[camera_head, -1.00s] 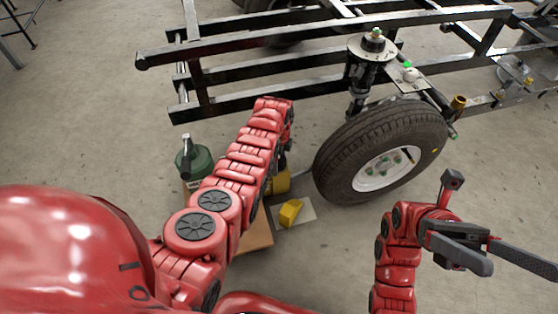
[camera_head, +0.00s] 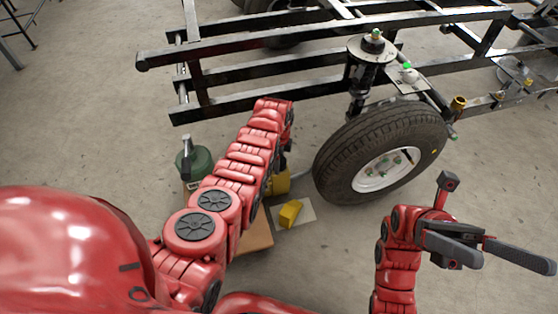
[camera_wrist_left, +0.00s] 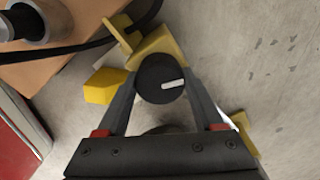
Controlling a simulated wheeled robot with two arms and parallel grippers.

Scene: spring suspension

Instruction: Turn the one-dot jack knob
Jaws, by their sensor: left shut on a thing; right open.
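In the left wrist view a round black knob (camera_wrist_left: 152,84) with a white bar mark sits on a yellow jack (camera_wrist_left: 158,46). I see no dots on it. My left gripper (camera_wrist_left: 165,88) is shut on the knob, one finger on each side. In the head view my left arm hides this gripper and the knob, and only part of the yellow jack (camera_head: 279,184) shows beside the arm. My right gripper (camera_head: 512,262) is open and empty in the air at the lower right, apart from the wheel.
A wheel (camera_head: 335,160) hangs on a black frame (camera_head: 300,62) just right of the jack. A yellow block (camera_head: 290,212) lies on a light plate near a brown box (camera_head: 258,236). A green canister (camera_head: 198,160) stands left of my arm.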

